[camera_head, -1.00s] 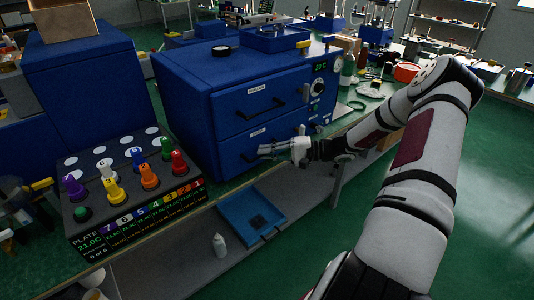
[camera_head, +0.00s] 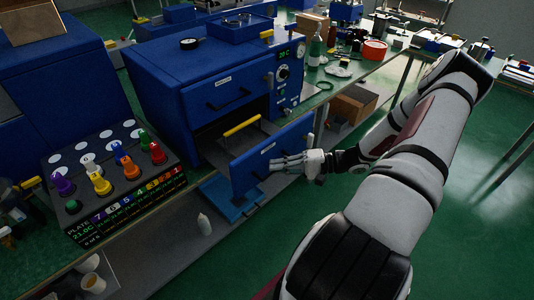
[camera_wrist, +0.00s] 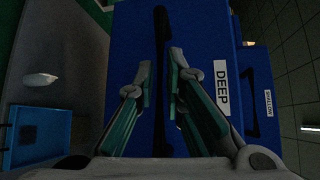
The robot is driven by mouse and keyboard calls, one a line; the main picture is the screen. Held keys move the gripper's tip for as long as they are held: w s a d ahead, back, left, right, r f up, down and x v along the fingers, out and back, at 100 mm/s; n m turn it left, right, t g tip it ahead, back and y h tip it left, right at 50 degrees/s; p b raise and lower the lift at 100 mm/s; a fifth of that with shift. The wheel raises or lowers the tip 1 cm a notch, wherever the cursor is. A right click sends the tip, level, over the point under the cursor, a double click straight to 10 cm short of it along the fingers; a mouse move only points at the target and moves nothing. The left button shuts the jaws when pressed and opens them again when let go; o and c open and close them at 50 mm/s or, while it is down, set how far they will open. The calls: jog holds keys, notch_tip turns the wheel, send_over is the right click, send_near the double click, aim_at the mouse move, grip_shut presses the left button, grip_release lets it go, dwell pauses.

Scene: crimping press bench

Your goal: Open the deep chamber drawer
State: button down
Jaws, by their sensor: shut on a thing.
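The deep chamber drawer (camera_head: 243,178) is the lower drawer of the blue cabinet (camera_head: 160,73). It stands pulled well out, with its grey inside (camera_head: 213,147) showing behind the blue front. In the wrist view its front (camera_wrist: 185,20) bears a white label (camera_wrist: 221,88) reading DEEP. Its black bar handle (camera_wrist: 160,30) runs upright between my fingers. My gripper (camera_head: 276,163) is shut on this handle; it also shows in the wrist view (camera_wrist: 160,82). The fingers and wrist hide part of the handle.
The shallow drawer (camera_head: 218,92) above is shut. A yellow bar (camera_head: 241,126) shows over the open drawer. A blue tray (camera_head: 222,196) and a white bottle (camera_head: 204,224) lie below. A plate block (camera_head: 120,195) with coloured pegs stands at left. Green floor (camera_head: 470,200) is clear at right.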

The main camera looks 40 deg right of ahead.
jog(key=shift+s+d+p, duration=0.1)
jog(key=shift+s+p, duration=0.55)
jog(key=shift+s, duration=2)
jog(key=c, duration=1.9)
grip_release()
jog(key=v, duration=1.2)
jog(key=shift+w+r, duration=0.1)
